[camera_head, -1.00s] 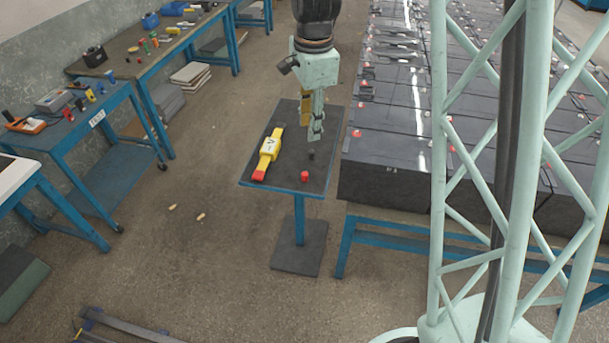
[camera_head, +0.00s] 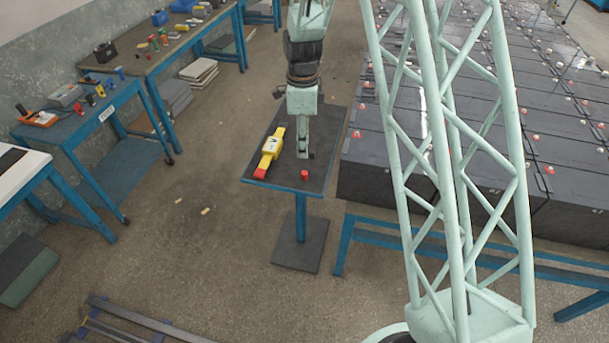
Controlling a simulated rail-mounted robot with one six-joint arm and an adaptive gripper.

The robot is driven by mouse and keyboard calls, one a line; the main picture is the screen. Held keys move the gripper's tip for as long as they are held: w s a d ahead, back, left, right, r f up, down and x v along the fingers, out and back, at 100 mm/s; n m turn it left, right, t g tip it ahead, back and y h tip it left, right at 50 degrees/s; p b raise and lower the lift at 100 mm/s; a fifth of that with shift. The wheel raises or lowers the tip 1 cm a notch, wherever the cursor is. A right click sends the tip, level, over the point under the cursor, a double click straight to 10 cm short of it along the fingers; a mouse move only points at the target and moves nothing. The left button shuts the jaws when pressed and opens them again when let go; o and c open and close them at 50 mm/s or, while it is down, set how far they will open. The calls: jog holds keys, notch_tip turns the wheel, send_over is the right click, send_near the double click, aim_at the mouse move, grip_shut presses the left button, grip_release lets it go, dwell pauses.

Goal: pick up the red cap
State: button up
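The red cap (camera_head: 304,174) stands near the front right of a small dark-topped pedestal table (camera_head: 282,181). My gripper (camera_head: 303,156) points down over the same table, just behind the cap in the picture and apart from it. Its fingers are seen small and nearly edge-on, so I cannot tell whether they are open or shut. A small dark object (camera_head: 312,155) shows right beside the fingertips.
A yellow tester with a red end (camera_head: 270,150) lies on the table left of my gripper. Rows of dark batteries (camera_head: 385,180) stand close on the right. Blue workbenches (camera_head: 100,125) line the left wall. The floor between is mostly clear.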

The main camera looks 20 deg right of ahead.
jog(key=shift+f, duration=0.1)
dwell(0.3)
send_over(305, 172)
jog(key=shift+s+a+f+p, duration=0.15)
jog(key=shift+f+p, duration=0.1)
jog(key=shift+f, duration=1.85)
jog(key=shift+w+a+f+p, duration=0.1)
jog(key=shift+a+f+p, duration=0.1)
jog(key=shift+f, duration=1.9)
jog(key=shift+f, duration=0.1)
jog(key=shift+s+d+f+p, duration=0.1)
jog(key=shift+d+f+p, duration=0.1)
jog(key=shift+f, duration=0.45)
jog(key=shift+d+f+p, duration=0.1)
jog(key=shift+f+p, duration=0.1)
jog(key=shift+f, duration=1.65)
jog(key=c, duration=0.7)
